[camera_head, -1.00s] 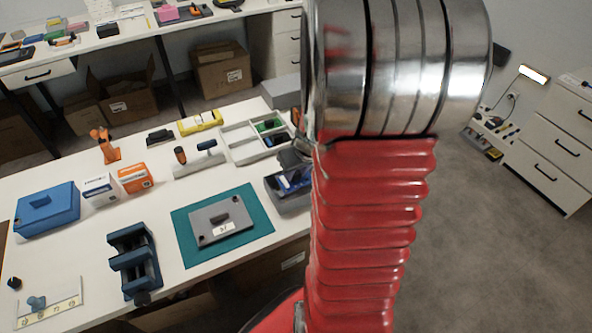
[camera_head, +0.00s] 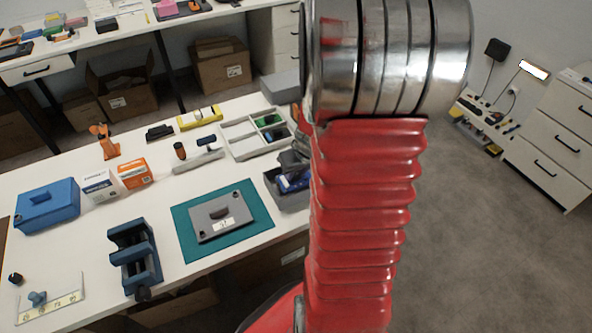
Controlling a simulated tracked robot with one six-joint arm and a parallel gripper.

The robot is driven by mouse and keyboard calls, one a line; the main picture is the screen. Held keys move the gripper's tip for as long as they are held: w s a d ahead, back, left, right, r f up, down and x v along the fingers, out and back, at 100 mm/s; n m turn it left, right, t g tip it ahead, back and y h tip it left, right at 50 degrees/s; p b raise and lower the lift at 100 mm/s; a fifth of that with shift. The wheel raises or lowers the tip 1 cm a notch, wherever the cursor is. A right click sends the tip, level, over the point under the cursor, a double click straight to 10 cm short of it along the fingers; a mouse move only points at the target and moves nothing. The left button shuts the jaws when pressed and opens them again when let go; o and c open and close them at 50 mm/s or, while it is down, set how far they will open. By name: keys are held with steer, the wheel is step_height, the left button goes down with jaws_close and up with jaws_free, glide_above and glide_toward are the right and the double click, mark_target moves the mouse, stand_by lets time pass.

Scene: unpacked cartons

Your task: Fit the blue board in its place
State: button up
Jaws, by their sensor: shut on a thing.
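My red, ribbed arm with its metal collar fills the middle of the view and runs from the bottom edge to the top. My gripper does not show; the arm or the frame edge hides it. I cannot make out a blue board for certain. A blue piece (camera_head: 293,181) shows in the dark grey bin (camera_head: 287,201) at the table's right edge, partly behind my arm. A grey plate with a dark raised grip and white label (camera_head: 205,231) lies flat on a green mat (camera_head: 254,196). Which spot is the board's place is unclear.
The white table also holds a blue case (camera_head: 47,205), a dark blue vise-like device (camera_head: 135,257), small cartons (camera_head: 134,175), an orange stand (camera_head: 104,141) and a compartment tray (camera_head: 240,151). Open cartons (camera_head: 122,97) stand behind. The floor at right is clear.

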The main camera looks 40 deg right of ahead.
steer(key=shift+f, duration=1.15)
steer(key=o, duration=1.2)
steer(key=shift+r, duration=0.1)
steer(key=v, duration=1.3)
steer(key=shift+s+r, duration=0.15)
steer(key=shift+s, duration=0.05)
steer(key=shift+a, duration=0.1)
